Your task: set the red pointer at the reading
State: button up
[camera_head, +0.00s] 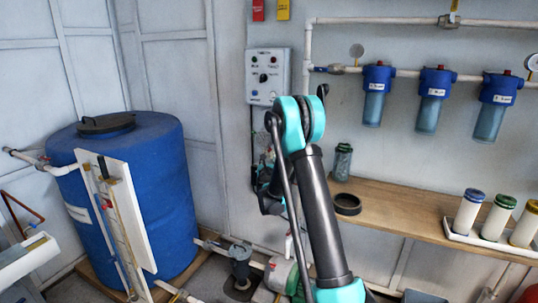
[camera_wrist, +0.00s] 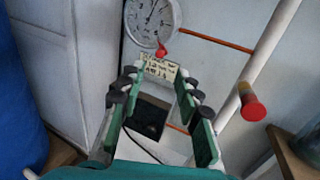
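In the wrist view a round white gauge (camera_wrist: 152,18) with a dark hand is cut by the top edge. A small red pointer (camera_wrist: 161,50) sits at its lower rim. Below it is a cream label (camera_wrist: 159,69) with handwriting too small to read surely. My gripper (camera_wrist: 157,82) is open and empty, its green fingers with dark pads spread on either side of the label's lower part. The red pointer is beyond the fingertips, apart from them. In the head view my arm covers most of the gripper, and I cannot make out this gauge there.
A white pipe (camera_wrist: 264,50) with a red-ended fitting (camera_wrist: 253,107) stands right of the gripper. A blue tank (camera_head: 160,190) is at the left. A wooden shelf (camera_head: 390,212) runs along the right, under blue filter housings (camera_head: 435,82). A control box (camera_head: 268,75) hangs behind my arm.

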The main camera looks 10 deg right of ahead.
jog(key=w+d, duration=0.1)
jog(key=w, duration=0.6)
jog(key=shift+w+d, duration=0.15)
jog(key=shift+w, duration=0.25)
grip_shut()
